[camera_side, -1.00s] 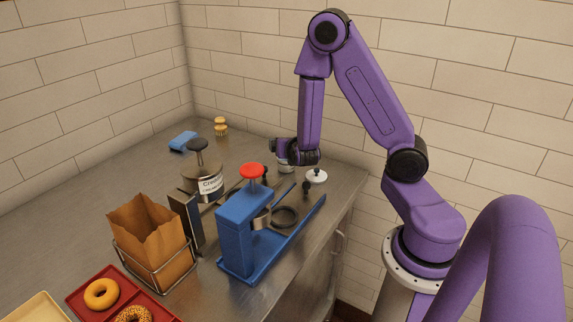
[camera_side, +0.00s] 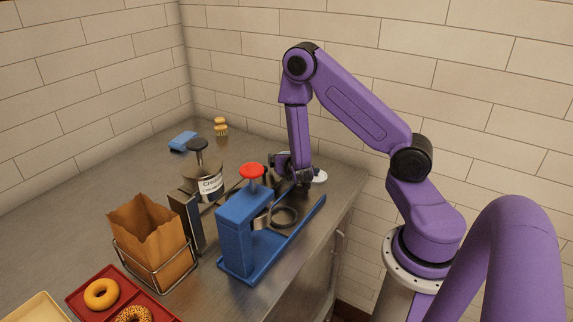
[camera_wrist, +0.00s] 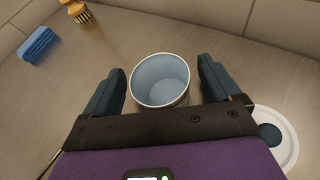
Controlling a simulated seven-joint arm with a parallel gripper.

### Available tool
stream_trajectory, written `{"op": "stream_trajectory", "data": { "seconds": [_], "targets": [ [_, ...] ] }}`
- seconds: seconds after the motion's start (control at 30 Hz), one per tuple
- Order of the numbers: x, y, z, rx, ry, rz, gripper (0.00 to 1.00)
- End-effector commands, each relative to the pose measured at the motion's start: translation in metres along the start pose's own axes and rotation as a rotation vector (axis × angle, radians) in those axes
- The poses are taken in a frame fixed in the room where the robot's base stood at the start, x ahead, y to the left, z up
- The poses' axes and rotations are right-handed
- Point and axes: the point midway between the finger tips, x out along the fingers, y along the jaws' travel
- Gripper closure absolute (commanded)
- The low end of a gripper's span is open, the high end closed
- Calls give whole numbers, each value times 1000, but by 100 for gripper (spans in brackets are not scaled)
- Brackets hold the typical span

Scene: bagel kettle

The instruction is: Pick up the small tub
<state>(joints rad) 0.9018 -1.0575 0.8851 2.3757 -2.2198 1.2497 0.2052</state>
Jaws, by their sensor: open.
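The small tub (camera_wrist: 160,82) is an open, empty-looking round cup with a pale blue inside. In the wrist view it stands upright between the two dark fingers of my gripper (camera_wrist: 163,88), with a gap on either side. The fingers are open and hold nothing. In the side view my gripper (camera_side: 290,172) is low over the far right of the counter, behind the blue press. The tub is mostly hidden there by the gripper and arm.
A white round lid-like disc (camera_wrist: 277,137) lies right of the gripper. The blue press with a red knob (camera_side: 240,230), a labelled container (camera_side: 208,185) and a paper bag (camera_side: 150,240) stand nearer.

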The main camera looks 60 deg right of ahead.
Motion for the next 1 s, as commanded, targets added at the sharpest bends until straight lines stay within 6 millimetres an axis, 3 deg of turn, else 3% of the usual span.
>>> {"op": "stream_trajectory", "data": {
  "seconds": [0.13, 0.4, 0.57, 0.6, 1.0],
  "targets": [
    [14, -1, 0, 0, -1, -1, 10],
    [15, 0, 0, -1, -1, 1, 10],
    [15, 0, 0, -1, 0, 1, 62],
    [15, 0, 0, -1, 0, 1, 65],
    [15, 0, 2, 0, -1, 1, 66]
  ]
}}
